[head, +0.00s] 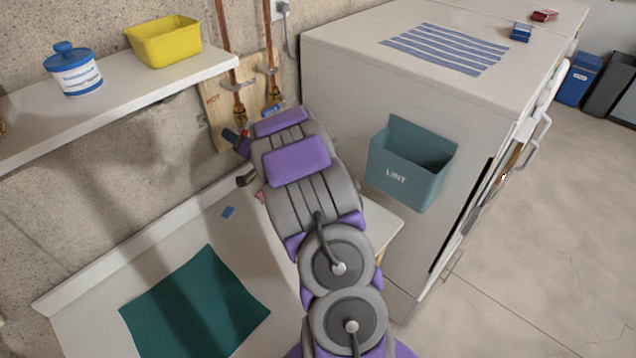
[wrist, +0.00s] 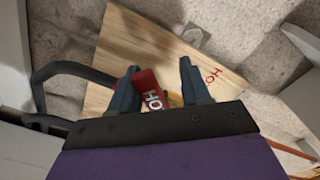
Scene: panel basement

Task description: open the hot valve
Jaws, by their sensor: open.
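The hot valve's red handle (wrist: 148,88), with white letters partly cut off by my gripper, shows in the wrist view. My gripper (wrist: 160,78) is open, with one dark finger on each side of the handle. The handle sits nearer the left finger; whether they touch I cannot tell. Behind it is a wooden board (wrist: 195,65) with red "HOT" lettering. In the head view my gripper (head: 240,142) is at the lower edge of this board (head: 215,120), and my arm hides most of the handle.
A blue handle (head: 272,111) is on the right copper pipe. A white shelf (head: 140,98) with a yellow tub (head: 164,42) and blue-lidded jar (head: 75,70) juts out at left. A white appliance (head: 340,80) with a teal lint bin (head: 405,170) stands close at right.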

